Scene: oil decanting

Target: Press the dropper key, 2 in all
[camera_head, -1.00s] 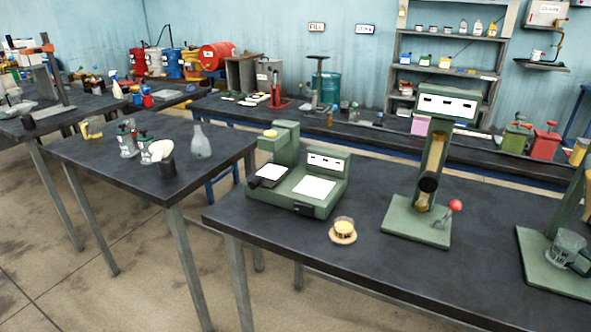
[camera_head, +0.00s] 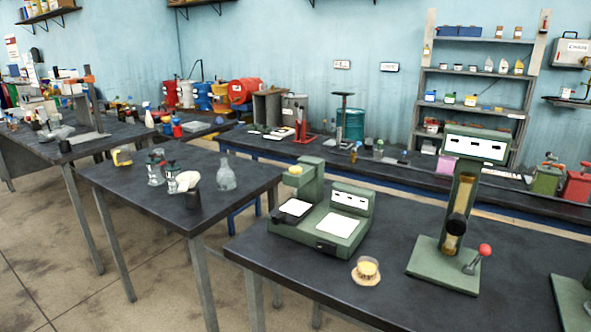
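A green bench device (camera_head: 318,215) stands on the near dark table. It has a raised post at the back left with a round yellow top (camera_head: 295,170). A white square (camera_head: 296,207) lies on a dark plate under the post, and a larger white pad (camera_head: 338,225) sits to its right. A small dark block (camera_head: 326,247) is on its front edge. I cannot tell which part is the dropper key. Neither of my grippers is in view.
A small cup of yellow liquid (camera_head: 367,268) stands on a round coaster in front of the device. A green stand with an amber tube (camera_head: 460,208) and a red-knobbed lever (camera_head: 485,250) is to the right. Glassware, including a clear flask (camera_head: 226,177), stands on the left table.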

